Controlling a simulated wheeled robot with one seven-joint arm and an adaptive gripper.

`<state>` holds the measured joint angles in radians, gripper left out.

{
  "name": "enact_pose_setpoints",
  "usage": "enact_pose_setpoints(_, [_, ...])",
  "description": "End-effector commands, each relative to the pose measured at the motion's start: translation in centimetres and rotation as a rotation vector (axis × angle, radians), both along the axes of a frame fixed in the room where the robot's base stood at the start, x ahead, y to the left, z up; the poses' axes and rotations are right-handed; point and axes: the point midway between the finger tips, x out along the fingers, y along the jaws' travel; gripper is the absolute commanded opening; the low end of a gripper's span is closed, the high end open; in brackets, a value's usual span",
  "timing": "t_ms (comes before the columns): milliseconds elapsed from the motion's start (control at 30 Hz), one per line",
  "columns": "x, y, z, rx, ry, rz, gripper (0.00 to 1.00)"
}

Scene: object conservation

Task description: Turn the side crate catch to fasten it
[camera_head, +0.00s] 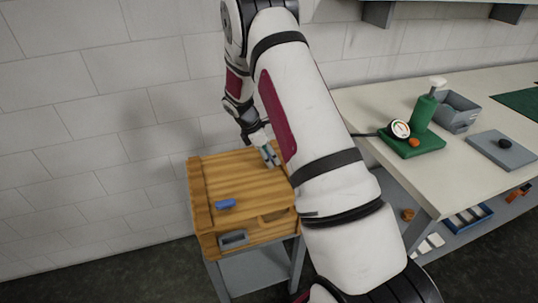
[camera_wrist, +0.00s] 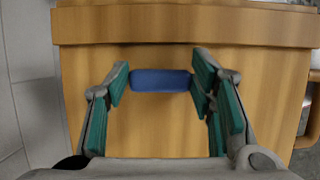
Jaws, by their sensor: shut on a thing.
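The wooden crate (camera_head: 225,175) stands on a grey stand by the wall, and its wood also fills much of the wrist view (camera_wrist: 160,125). In the wrist view a blue catch (camera_wrist: 160,80) lies level against the wood, below a projecting board edge. My gripper (camera_wrist: 161,76) has its teal-padded fingers on both ends of this catch, shut on it. In the head view my gripper (camera_head: 270,157) is at the crate's far right part, and my arm hides the crate's right side. Another blue piece (camera_head: 225,204) near the crate's front is clear of my gripper.
A grey latch or handle (camera_head: 233,239) is on the crate's front. The wall is close behind the crate.

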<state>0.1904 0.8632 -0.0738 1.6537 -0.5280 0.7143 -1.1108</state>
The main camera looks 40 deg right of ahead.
Motion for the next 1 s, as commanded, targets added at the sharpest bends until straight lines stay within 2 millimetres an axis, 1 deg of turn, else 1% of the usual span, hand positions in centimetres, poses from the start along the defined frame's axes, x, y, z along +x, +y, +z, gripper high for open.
enact_pose_setpoints(167, [0.08, 0.01, -0.09, 0.000, 0.000, -0.027, 0.22])
enact_pose_setpoints(367, [0.18, -0.01, -0.23, 0.000, 0.000, -0.120, 0.22])
enact_pose_setpoints(567, [0.29, -0.02, -0.32, 0.001, -0.002, -0.281, 0.22])
enact_pose_setpoints(1000, [0.17, 0.01, -0.31, 0.001, -0.001, -0.700, 0.22])
